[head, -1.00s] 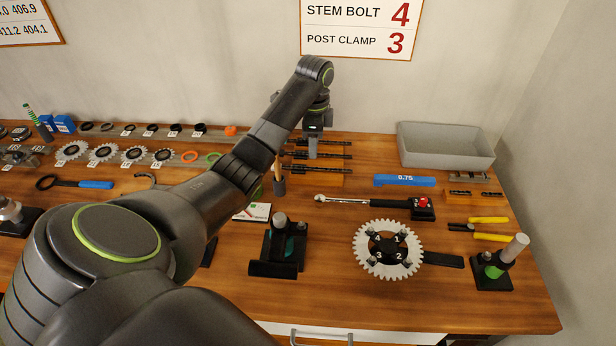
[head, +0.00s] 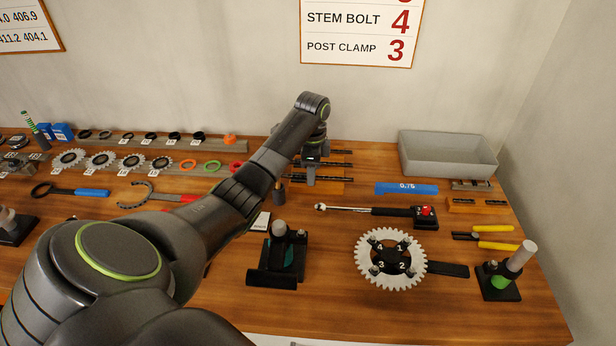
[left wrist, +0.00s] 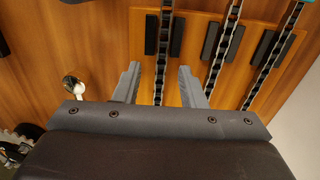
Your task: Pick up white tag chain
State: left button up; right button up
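Several dark chains lie on wooden holders at the back of the bench, partly hidden behind my left arm (head: 335,164). In the left wrist view three chains run up the picture: a left one (left wrist: 163,60), a middle one (left wrist: 225,50) and a right one (left wrist: 275,60). My left gripper (left wrist: 160,82) is open, with one finger on each side of the left chain. It also shows over the chain holders in the head view (head: 311,180). I cannot make out a white tag on any chain. My right gripper is not in view.
A grey bin (head: 447,153) stands at the back right. A blue 0.75 tool (head: 407,188) and a ratchet wrench (head: 370,210) lie right of the chains. A chainring (head: 390,258) and a post stand (head: 281,255) are nearer the front.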

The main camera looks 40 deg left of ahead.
pick_arm(q)
grip_shut()
